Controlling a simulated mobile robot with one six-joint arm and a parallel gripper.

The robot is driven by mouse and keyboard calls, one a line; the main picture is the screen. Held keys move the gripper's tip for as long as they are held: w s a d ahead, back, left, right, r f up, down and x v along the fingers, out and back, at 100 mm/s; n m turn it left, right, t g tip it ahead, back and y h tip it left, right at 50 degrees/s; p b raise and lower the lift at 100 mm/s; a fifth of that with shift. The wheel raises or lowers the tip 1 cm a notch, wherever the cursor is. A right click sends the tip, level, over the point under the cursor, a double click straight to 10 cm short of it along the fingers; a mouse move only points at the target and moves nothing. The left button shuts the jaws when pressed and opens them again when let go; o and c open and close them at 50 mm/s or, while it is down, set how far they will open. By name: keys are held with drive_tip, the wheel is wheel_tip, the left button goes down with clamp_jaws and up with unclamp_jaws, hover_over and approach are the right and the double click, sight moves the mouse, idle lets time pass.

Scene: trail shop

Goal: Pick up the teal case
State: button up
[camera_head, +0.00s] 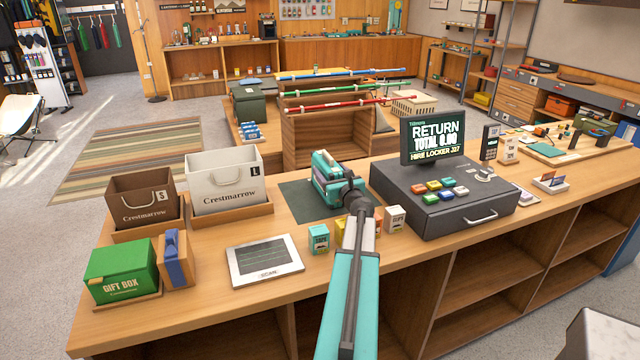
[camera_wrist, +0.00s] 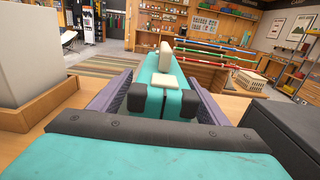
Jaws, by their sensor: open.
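The teal case (camera_head: 322,172) stands on the dark mat (camera_head: 300,203) on the counter, in front of my arm in the head view. My gripper (camera_head: 345,182) is at the near end of the case and partly hides it. In the wrist view the teal case (camera_wrist: 172,104) shows dark corner pieces and a cream handle or latch. It lies between my two dark purple fingers, one along each side. My gripper (camera_wrist: 164,88) is open around it. Whether the fingers touch the case cannot be told.
A till (camera_head: 440,205) stands close on the right. A tablet (camera_head: 263,260) and small cartons (camera_head: 319,239) lie near my arm.

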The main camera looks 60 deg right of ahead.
idle(0.5)
drive_tip(key=c, duration=1.6)
